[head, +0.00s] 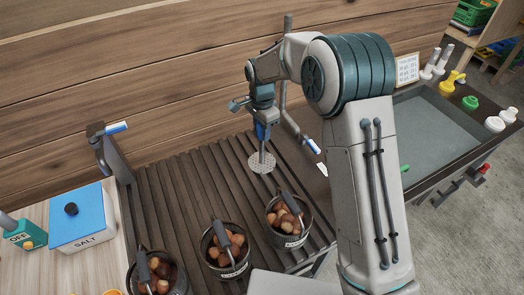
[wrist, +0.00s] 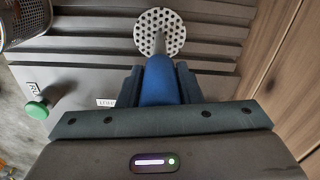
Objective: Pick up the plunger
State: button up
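The plunger has a blue handle, a thin grey rod and a round perforated disc (head: 261,163). In the head view it stands upright over the dark slatted top, with my gripper (head: 263,118) at its handle. In the wrist view, the blue handle (wrist: 160,82) fills the space between the two dark fingers of my gripper (wrist: 160,72), which press against it from both sides. The disc (wrist: 160,30) shows beyond the handle, over the slats. I cannot tell whether the disc touches the slats.
Several pots of chestnuts, one of them here (head: 286,220), stand along the near side of the slatted top (head: 185,200). A blue-lidded salt box (head: 83,215) is at left. A water basin (head: 440,125) is at right. A plank wall (head: 130,90) rises behind.

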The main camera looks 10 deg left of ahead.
grip_shut()
jog(key=shift+r, duration=0.2)
